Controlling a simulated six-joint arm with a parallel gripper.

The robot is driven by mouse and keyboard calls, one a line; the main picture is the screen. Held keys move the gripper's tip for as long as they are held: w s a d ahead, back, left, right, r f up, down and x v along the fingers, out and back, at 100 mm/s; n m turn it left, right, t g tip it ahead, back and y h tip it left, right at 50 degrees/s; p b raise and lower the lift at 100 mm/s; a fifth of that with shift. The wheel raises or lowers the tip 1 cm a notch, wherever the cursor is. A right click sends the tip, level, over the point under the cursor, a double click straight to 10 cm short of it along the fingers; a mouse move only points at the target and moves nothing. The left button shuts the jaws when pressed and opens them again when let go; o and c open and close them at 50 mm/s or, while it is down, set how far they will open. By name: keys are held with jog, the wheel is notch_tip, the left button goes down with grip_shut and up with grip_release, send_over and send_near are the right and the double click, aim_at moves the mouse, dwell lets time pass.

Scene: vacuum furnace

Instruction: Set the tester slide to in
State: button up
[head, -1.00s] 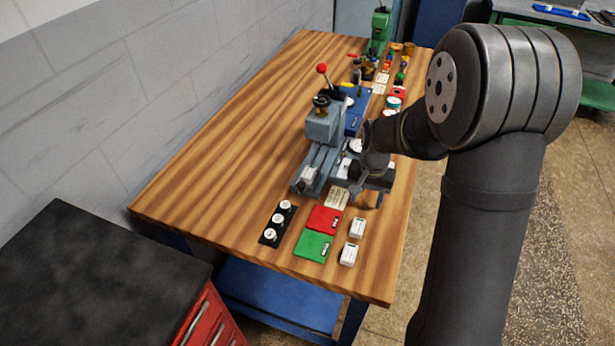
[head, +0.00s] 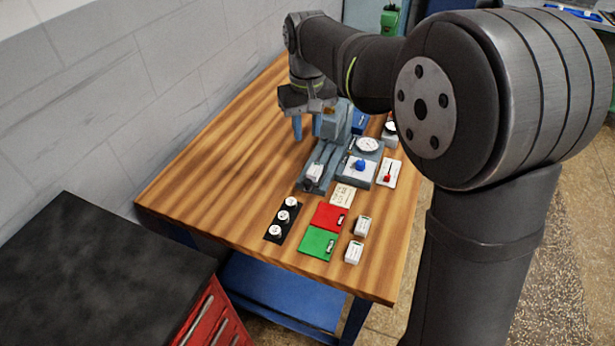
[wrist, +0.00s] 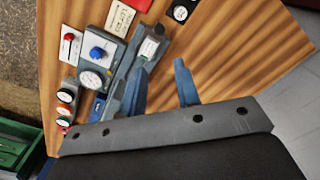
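The grey-blue tester (head: 335,124) stands on the wooden bench, partly hidden behind my gripper. A low rail runs from it toward the front, carrying a grey block with a white label (head: 315,173), which looks like the slide. The labelled block also shows in the wrist view (wrist: 149,47), near the far end of the rail. My gripper (head: 306,125) is above the bench at the left rear of the tester, fingers pointing down. In the wrist view my gripper (wrist: 161,79) has its blue fingers spread, with bare wood between them. One finger overlaps the rail's side; contact cannot be told.
A dial gauge (head: 367,145), a blue knob (head: 360,166) and a red-knobbed white plate (head: 388,176) sit right of the rail. A red pad (head: 328,216), a green pad (head: 316,242) and a black three-dial strip (head: 282,220) lie in front. The bench's left side is clear.

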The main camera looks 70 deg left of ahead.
aim_at(308, 180)
notch_tip(308, 180, down, 16)
jog(key=shift+f, duration=0.2)
jog(key=shift+w, duration=0.1)
grip_shut()
